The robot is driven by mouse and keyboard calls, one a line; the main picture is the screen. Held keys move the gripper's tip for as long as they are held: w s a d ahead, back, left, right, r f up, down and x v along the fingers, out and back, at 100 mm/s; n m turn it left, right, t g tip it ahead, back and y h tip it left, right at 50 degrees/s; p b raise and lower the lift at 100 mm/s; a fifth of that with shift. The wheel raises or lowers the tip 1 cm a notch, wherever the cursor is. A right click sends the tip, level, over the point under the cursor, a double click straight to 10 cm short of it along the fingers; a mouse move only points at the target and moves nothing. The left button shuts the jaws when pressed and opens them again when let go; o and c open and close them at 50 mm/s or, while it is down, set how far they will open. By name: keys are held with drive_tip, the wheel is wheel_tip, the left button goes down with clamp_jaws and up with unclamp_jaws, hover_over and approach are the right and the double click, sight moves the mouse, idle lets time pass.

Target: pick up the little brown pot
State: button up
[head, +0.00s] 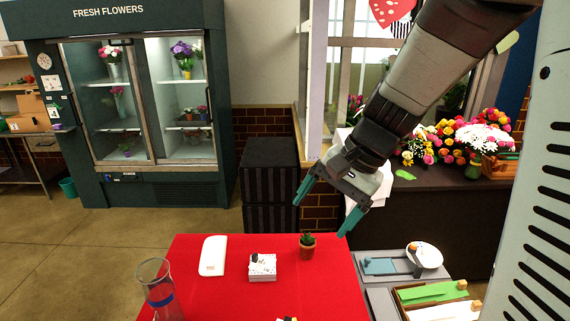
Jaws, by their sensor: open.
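The little brown pot (307,251) holds a small green plant (307,238). It stands upright on the red tabletop (230,292), near the table's far right corner. My gripper (319,216) is open and empty. In the picture it is above and slightly right of the pot, its teal fingers apart and pointing down. I see a gap between the fingers and the plant, but I cannot tell the exact depth between them. Nothing hides the pot.
A white card stack (262,268) lies left of the pot, with a white flat object (213,256) farther left. A clear glass vase (160,289) with a blue band stands at the table's left edge. Right of the table are trays (432,292) and a white bowl (425,255).

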drive_tip(key=w+f+m+y, duration=0.4)
drive_tip(key=w+f, duration=0.3)
drive_tip(key=f, duration=0.1)
drive_tip(key=m+t+y, duration=0.4)
drive_tip(key=m+t, duration=0.7)
drive_tip(key=m, duration=0.5)
approach(301, 239)
drive_tip(key=shift+s+d+f, duration=0.2)
drive_tip(key=shift+d+f, duration=0.35)
drive_tip(key=shift+f, duration=0.1)
drive_tip(key=shift+w+a+f+m, duration=0.15)
drive_tip(key=shift+w+f+m, duration=0.05)
drive_tip(key=shift+m, duration=0.1)
drive_tip(key=x, duration=0.4)
drive_tip(key=shift+w+a+r, duration=0.1)
drive_tip(key=shift+w+a, duration=0.15)
drive_tip(key=shift+r+x, duration=0.15)
drive_tip(key=shift+x, duration=1.25)
drive_tip(key=shift+r+x, duration=0.15)
drive_tip(key=shift+x, duration=1.2)
drive_tip(key=shift+w, duration=0.1)
